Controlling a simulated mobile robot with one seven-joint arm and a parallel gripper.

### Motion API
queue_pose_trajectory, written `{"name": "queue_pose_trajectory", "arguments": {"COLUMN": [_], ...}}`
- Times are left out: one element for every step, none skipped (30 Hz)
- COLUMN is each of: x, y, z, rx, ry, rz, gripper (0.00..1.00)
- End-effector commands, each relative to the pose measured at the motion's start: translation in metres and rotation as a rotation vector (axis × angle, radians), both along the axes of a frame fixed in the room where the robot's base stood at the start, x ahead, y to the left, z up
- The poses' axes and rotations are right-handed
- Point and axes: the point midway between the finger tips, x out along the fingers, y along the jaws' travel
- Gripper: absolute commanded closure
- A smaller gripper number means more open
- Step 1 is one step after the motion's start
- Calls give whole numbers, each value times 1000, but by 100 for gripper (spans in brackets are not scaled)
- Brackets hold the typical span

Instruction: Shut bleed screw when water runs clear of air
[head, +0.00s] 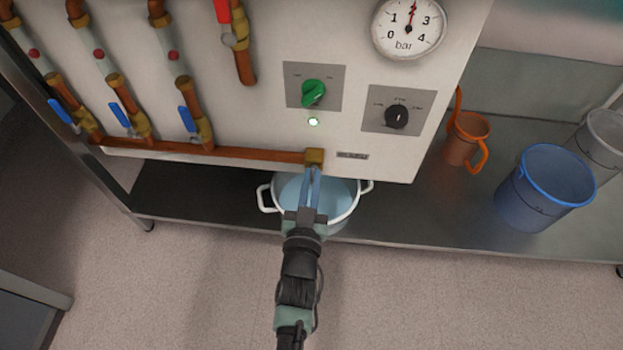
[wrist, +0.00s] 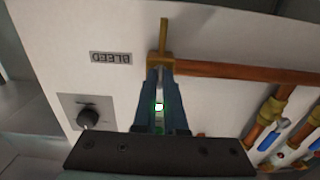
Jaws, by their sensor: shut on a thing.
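The brass bleed fitting (head: 315,156) sits at the right end of the low copper pipe on the white panel. A thin brass spout (wrist: 163,34) extends from the fitting. A white pot (head: 346,214) below holds pale blue water (head: 291,186). I cannot make out a stream or bubbles.
A pressure gauge (head: 408,28) reads about 2 bar. A green knob (head: 313,93) has a lit green lamp (head: 313,121) below it; a black knob (head: 397,117) is right. Blue-handled valves (head: 122,114) are left. An orange jug (head: 467,138) and blue bucket (head: 546,188) stand right.

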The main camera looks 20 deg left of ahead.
Motion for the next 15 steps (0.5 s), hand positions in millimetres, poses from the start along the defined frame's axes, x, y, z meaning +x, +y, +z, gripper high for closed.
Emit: {"name": "queue_pose_trajectory", "arguments": {"x": [-1, -1, -1, -1, -1, -1, -1, -1, -1, -1, -1, 0, 0, 0, 0], "y": [0, 0, 0, 0, 0, 0, 0, 0, 0, 0, 0, 0, 0, 0, 0], "z": [-2, -2, -2, -2, -2, -2, -2, -2, -1, -1, -1, -1, -1, -1, -1], "rx": [3, 3, 3, 2, 2, 2, 2, 1, 1, 1, 1, 0, 0, 0, 1], "ry": [4, 5, 5, 5, 5, 5, 4, 3, 3, 2, 2, 2, 2, 2, 1], "rz": [-1, -1, -1, -1, -1, -1, -1, -1, -1, -1, -1, 0, 0, 0, 0], "gripper": [100, 100, 100, 100, 86, 78, 73, 68, 61, 61, 61, 61, 61, 61, 61]}}
